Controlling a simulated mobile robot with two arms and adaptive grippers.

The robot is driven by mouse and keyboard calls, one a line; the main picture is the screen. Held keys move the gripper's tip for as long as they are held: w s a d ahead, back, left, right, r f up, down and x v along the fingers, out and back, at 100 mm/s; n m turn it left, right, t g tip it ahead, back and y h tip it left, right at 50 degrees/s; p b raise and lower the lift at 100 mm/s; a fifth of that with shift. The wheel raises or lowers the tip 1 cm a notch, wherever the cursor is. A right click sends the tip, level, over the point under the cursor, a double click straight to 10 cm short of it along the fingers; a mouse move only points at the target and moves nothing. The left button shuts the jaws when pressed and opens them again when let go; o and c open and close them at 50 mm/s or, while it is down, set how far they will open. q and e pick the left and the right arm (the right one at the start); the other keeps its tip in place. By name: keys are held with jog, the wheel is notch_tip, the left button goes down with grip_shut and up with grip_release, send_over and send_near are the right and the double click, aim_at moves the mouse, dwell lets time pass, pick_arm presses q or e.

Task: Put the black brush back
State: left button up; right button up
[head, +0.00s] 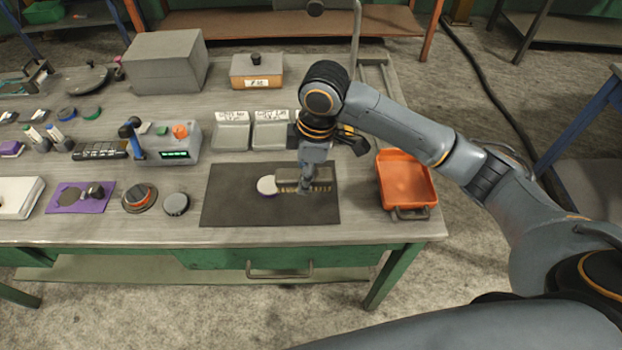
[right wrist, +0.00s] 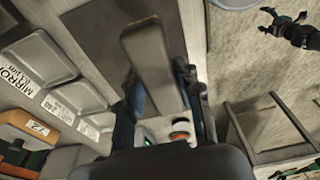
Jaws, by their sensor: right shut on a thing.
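My right gripper (head: 307,186) is over the right part of the dark mat (head: 225,210), shut on the black brush (head: 289,178). The brush looks dark grey-brown with a row of pale yellowish bristles along its lower edge, and lies crosswise in the head view. In the right wrist view its long flat body (right wrist: 150,60) shows between the two fingers. I cannot tell whether it touches the mat. A dark jointed thing at the top right of the right wrist view may be my left gripper (right wrist: 286,22), too small to read.
A white disc (head: 267,185) is on the mat at the brush's left end. An orange bin (head: 405,168) stands to the right. Grey labelled trays (head: 231,136) stand behind the mat. A control box (head: 172,142) and round items crowd the left.

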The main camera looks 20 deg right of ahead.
jog(key=w+f, duration=0.1)
jog(key=w+d+f, duration=0.1)
jog(key=f, duration=0.1)
jog(key=w+d+f, duration=0.1)
jog(key=f, duration=0.1)
jog(key=shift+w+d+f, duration=0.2)
jog(key=shift+w, duration=0.1)
notch_tip(320, 180, down, 3)
jog(key=shift+w+d+p, duration=0.1)
jog(key=shift+w+p, duration=0.05)
jog(key=shift+p, duration=0.7)
jog(key=shift+f, duration=0.25)
jog(key=shift+f, duration=0.15)
jog(key=o, duration=1.1)
notch_tip(320, 180, up, 12)
jog(key=d+b, duration=0.1)
jog(key=shift+s+d, duration=0.3)
jog(key=shift+d, duration=0.1)
